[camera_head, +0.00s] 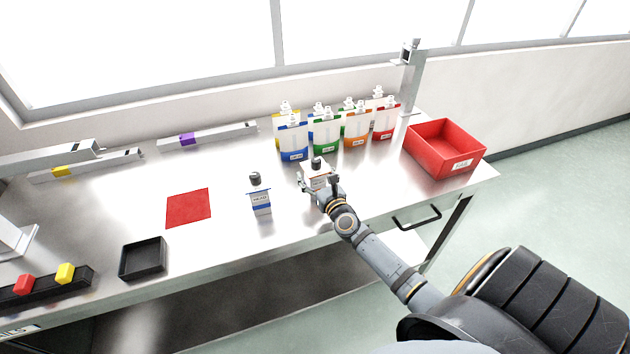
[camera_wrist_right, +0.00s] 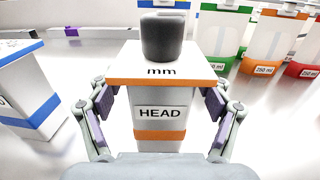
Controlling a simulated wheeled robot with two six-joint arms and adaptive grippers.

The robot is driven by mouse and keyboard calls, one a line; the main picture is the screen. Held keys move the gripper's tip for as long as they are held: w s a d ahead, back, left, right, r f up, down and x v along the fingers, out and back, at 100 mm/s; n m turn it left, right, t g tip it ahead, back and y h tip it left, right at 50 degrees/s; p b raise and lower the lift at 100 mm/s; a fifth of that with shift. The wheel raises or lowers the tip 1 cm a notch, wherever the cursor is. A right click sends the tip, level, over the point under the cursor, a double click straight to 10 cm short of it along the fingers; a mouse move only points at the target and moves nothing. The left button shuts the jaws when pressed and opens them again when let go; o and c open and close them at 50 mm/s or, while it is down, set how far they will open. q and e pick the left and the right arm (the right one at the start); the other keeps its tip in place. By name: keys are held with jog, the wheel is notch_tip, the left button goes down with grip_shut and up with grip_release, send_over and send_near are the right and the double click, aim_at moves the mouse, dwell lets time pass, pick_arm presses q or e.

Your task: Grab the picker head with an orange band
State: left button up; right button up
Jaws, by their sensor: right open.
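The picker head with an orange band (camera_wrist_right: 160,137) stands upright on the bench, a white block labelled HEAD with a dark round knob on top. It also shows in the head view (camera_head: 318,182), partly hidden by my right gripper. My right gripper (camera_head: 321,189) is open, with its two fingers on either side of the block. In the right wrist view the gripper (camera_wrist_right: 160,108) has purple pads, with a small gap visible at each side. A similar head with a blue band (camera_head: 260,196) stands to the left. My left gripper is not in view.
A red bin (camera_head: 443,148) is at the right end. A red mat (camera_head: 188,208) and a black tray (camera_head: 143,258) lie left. Red and yellow blocks sit on a black rack (camera_head: 45,287) at far left.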

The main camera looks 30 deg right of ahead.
aim_at(318, 169)
jog(key=shift+w, duration=0.1)
jog(key=shift+s+r, duration=0.1)
jog(key=shift+s, duration=0.1)
jog(key=c, duration=1.6)
jog(key=shift+w+r+p, duration=0.1)
jog(key=shift+r+p, duration=0.2)
jog(key=shift+r, duration=0.05)
notch_tip(318, 169, up, 3)
jog(key=shift+f+p, duration=0.1)
jog(key=shift+p, duration=1.05)
jog(key=shift+s+a+r+p, duration=0.35)
jog(key=shift+s+r+p, duration=0.3)
jog(key=shift+s+r, duration=1.3)
jog(key=shift+s+a+r+p, duration=0.3)
jog(key=shift+s+r+p, duration=0.65)
jog(key=shift+s, duration=1.75)
jog(key=shift+s+a+r+p, duration=0.35)
jog(key=shift+s+r, duration=1.5)
jog(key=shift+s, duration=0.45)
